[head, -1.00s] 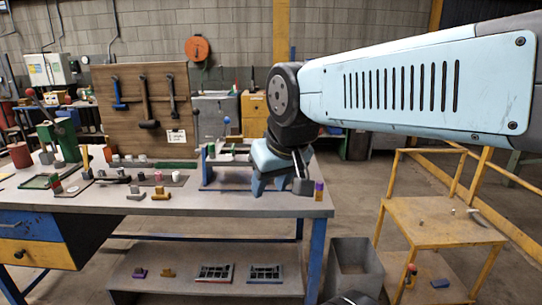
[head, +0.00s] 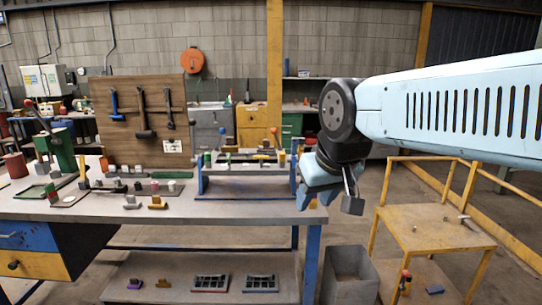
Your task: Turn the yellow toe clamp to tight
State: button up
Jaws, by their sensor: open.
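Small yellow pieces show in several places, and I cannot tell which is the toe clamp. One yellow block (head: 158,203) lies near the front edge of the bench. A small yellow piece (head: 262,158) sits on top of the blue-framed fixture (head: 202,183) at the bench's right end. Another yellowish piece (head: 163,283) is on the lower shelf. My gripper (head: 326,192) is open and appears empty. In the picture it is just right of the fixture and the bench's right end, apart from the yellow pieces. Its far fingers are partly hidden.
The grey bench (head: 230,209) holds a green press (head: 60,150) and several small blocks at left. A tool board (head: 140,118) stands behind. A grey bin (head: 350,276) and a yellow cart (head: 432,231) are at right. Floor between bench and cart is partly free.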

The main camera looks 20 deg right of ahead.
aim_at(261, 157)
jog(key=z, duration=0.15)
jog(key=i, duration=1)
jog(key=u, duration=0.4)
jog(key=k, duration=0.65)
jog(key=z, duration=0.3)
jog(key=i, duration=0.5)
jog(key=u, duration=0.1)
